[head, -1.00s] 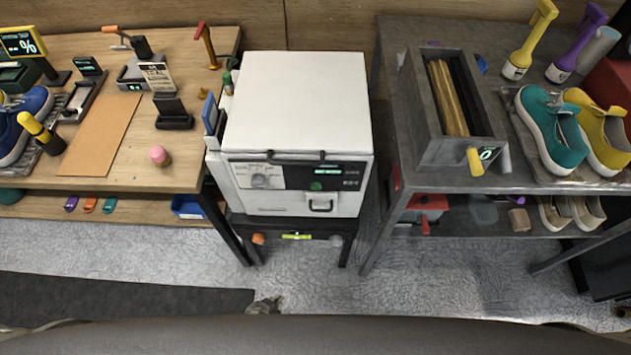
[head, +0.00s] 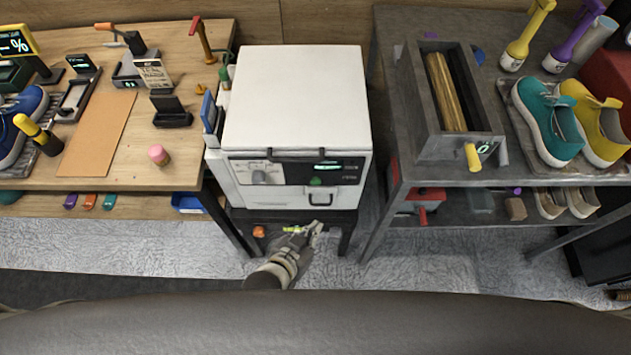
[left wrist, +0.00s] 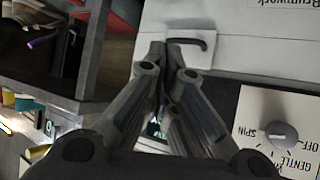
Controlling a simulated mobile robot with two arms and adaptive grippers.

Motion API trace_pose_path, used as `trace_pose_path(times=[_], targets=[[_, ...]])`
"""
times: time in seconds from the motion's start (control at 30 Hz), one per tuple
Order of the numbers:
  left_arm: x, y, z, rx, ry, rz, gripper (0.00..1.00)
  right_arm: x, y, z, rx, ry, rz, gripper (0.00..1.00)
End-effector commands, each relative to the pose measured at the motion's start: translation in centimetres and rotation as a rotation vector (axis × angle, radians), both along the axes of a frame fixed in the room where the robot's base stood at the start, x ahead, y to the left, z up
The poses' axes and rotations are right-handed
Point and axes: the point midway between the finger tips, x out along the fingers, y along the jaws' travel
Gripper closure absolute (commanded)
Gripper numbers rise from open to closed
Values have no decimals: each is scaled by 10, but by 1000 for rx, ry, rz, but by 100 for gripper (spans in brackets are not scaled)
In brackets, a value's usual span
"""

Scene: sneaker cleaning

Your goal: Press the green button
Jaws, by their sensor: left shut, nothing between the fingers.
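The green button (head: 316,182) is a small green spot on the front control panel of the white machine (head: 296,100), right of its dial (head: 260,177) and above a small dark handle (head: 320,198). My left gripper (head: 318,229) is below and in front of the machine's front, apart from the button. In the left wrist view my left gripper (left wrist: 168,75) is shut and empty, its fingers across the machine's front. The dial (left wrist: 283,135) shows there at right and the handle (left wrist: 190,42) at the top. I cannot make out the button there. My right gripper is in neither view.
The machine stands on a dark stand between a wooden table (head: 150,182) at left and a grey table (head: 390,70) at right. A grey trough (head: 490,145) and shoes (head: 550,125) are on the grey table. The floor (head: 420,260) in front is clear.

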Motion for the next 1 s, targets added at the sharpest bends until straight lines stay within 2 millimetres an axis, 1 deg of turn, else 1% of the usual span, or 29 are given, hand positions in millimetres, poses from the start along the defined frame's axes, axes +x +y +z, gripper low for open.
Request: trace_pose_path(times=[0.17, 0.27, 0.37, 0.6, 0.7, 0.9, 1.0], targets=[[2, 0, -1, 1, 0, 1, 100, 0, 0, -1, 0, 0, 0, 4], [8, 0, -2, 1, -1, 2, 100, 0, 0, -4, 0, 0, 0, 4], [19, 1, -2, 1, -3, 2, 100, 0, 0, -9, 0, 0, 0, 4], [54, 1, -3, 0, -3, 2, 100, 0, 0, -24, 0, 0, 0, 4], [67, 0, -1, 1, -2, 1, 100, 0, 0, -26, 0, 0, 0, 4], [83, 0, -1, 1, 0, 1, 100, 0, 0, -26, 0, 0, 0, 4], [87, 0, -1, 1, 1, 1, 100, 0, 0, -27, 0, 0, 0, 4]])
